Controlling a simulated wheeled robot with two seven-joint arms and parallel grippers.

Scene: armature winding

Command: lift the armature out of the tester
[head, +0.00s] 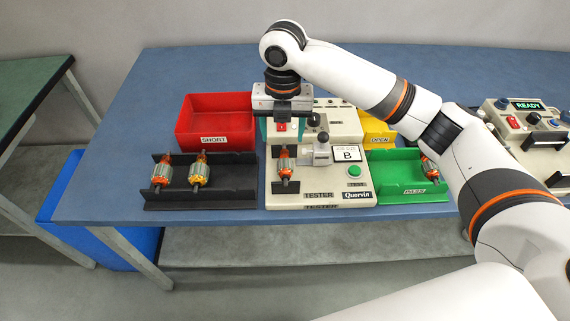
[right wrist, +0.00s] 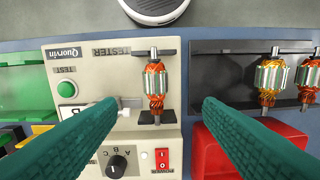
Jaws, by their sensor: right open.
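The armature (head: 285,166), with copper windings and a steel core, lies in the cradle of the beige tester (head: 325,196), its shaft pointing front to back. In the right wrist view the armature (right wrist: 156,80) shows between two dark shaft supports. A metal block (head: 321,152) on the tester sits just beside it; I cannot tell whether they touch. My right gripper (head: 281,130) is above the rear of the tester, pointing down. In the right wrist view its teal fingers (right wrist: 160,100) are spread either side of the armature, empty. My left gripper is not in view.
A black rack (head: 225,198) with two armatures stands left of the tester, the red SHORT bin (head: 214,142) behind it. The green PASS tray (head: 400,189) holds an armature at right, near the yellow OPEN bin (head: 378,128). A READY unit (head: 530,120) stands far right.

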